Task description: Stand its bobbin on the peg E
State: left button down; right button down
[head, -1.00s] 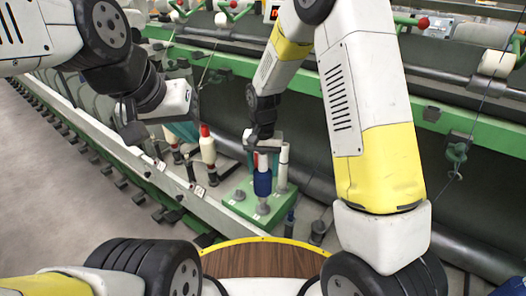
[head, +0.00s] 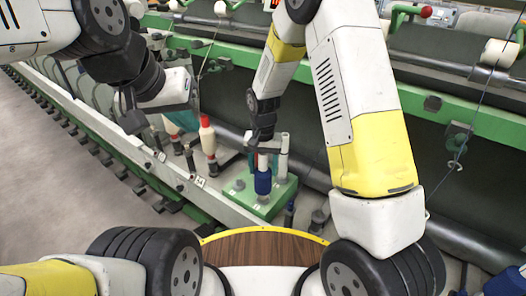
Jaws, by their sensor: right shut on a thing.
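My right gripper (head: 263,150) is shut on a blue bobbin (head: 263,182) with a pale top. The bobbin hangs upright above a green block (head: 284,194) with grey pegs and small white labels. Its lower end is just over or at a peg at the block's front; I cannot tell whether they touch. The labels are too small to read, so I cannot tell which peg is E. My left gripper (head: 163,117) is up at the left, apart from the block, and appears open and empty.
A cream bobbin with a red top (head: 207,135) stands on the rail left of the block, near dark spindles. A pale tube (head: 284,150) stands at the block's back right, close to my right gripper. The green machine beam (head: 330,95) runs behind. Grey floor is clear at left.

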jog(key=shift+f, duration=0.3)
dwell(0.5)
jog(key=shift+c, duration=2.1)
grip_release()
notch_tip(320, 180, up, 7)
jog(key=shift+f, duration=0.2)
jog(key=shift+r, duration=0.6)
